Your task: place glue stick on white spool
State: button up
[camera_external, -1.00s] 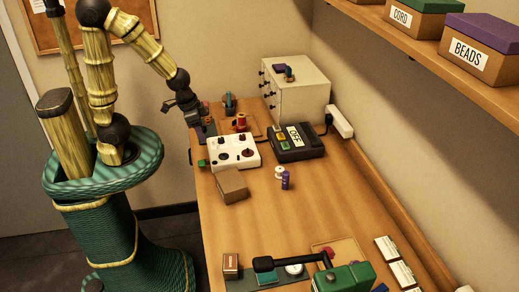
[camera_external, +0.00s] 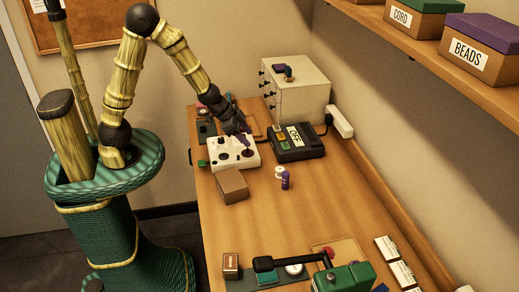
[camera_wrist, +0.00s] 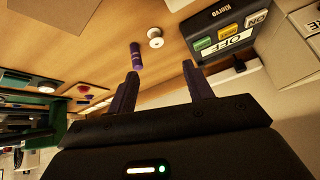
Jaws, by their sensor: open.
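In the wrist view the purple glue stick (camera_wrist: 136,56) and the white spool (camera_wrist: 155,38) show side by side with a small gap. My gripper (camera_external: 243,139) is over the white control box, back and left of both. In the wrist view my gripper (camera_wrist: 160,80) has its two dark fingers apart with nothing between them.
The white control box (camera_external: 226,153) with knobs lies under my gripper. A dark device with coloured keys (camera_external: 295,142) is to its right, and a brown cardboard box (camera_external: 231,185) in front. A green machine (camera_external: 345,278) stands at the near end. The middle of the table (camera_external: 290,220) is clear.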

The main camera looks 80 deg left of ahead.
jog(key=w+d+f+m+t+h+b, duration=0.1)
jog(key=w+d+f+m+t+h, duration=0.2)
jog(key=w, duration=0.5)
jog(key=m+h, duration=0.2)
jog(key=h, duration=0.4)
send_over(285, 175)
jog(key=a, duration=0.2)
notch_tip(285, 175, down, 3)
jog(key=shift+a+b, duration=0.1)
jog(key=shift+b, duration=0.3)
jog(key=shift+s+d+r+t, duration=0.1)
jog(key=shift+d+t, duration=0.1)
jog(key=shift+t, duration=0.1)
jog(key=shift+f+p, duration=0.35)
jog(key=shift+f, duration=1.2)
